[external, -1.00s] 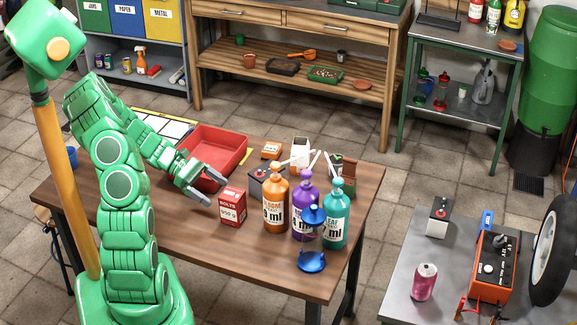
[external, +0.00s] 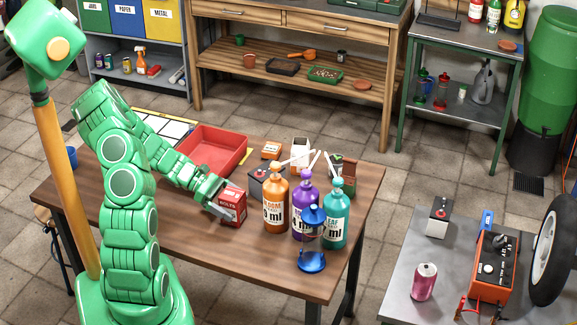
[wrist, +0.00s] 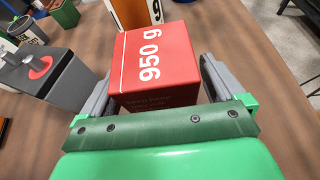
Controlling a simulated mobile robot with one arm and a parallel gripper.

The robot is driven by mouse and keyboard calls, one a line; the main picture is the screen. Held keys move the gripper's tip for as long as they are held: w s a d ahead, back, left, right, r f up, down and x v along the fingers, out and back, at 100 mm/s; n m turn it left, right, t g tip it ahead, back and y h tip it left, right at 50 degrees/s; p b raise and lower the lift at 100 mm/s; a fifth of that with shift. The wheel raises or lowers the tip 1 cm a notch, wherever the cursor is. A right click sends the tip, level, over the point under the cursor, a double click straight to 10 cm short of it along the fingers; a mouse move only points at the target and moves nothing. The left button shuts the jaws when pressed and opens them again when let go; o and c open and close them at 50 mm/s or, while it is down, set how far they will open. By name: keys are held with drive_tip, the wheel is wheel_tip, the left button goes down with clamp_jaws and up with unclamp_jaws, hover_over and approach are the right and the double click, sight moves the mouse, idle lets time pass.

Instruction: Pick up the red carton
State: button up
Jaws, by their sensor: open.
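The red carton (external: 232,203) stands on the wooden table, left of the orange bottle (external: 275,204). It is a small box with white lettering, and its "950 g" face shows in the wrist view (wrist: 155,62). My gripper (external: 228,208) is down at the carton with its jaws open. In the wrist view the grey fingers of my gripper (wrist: 155,88) lie on either side of the carton, with a gap visible beside the left finger.
A purple bottle (external: 302,208), a teal bottle (external: 336,216) and a blue hourglass-like item (external: 312,255) stand right of the orange bottle. A red tray (external: 213,143) lies behind the carton. The table's front left is clear.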

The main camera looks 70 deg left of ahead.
drive_tip(key=shift+w+d+f, duration=0.1)
drive_tip(key=shift+w+d, duration=0.05)
drive_tip(key=shift+d, duration=0.05)
clamp_jaws()
idle(0.5)
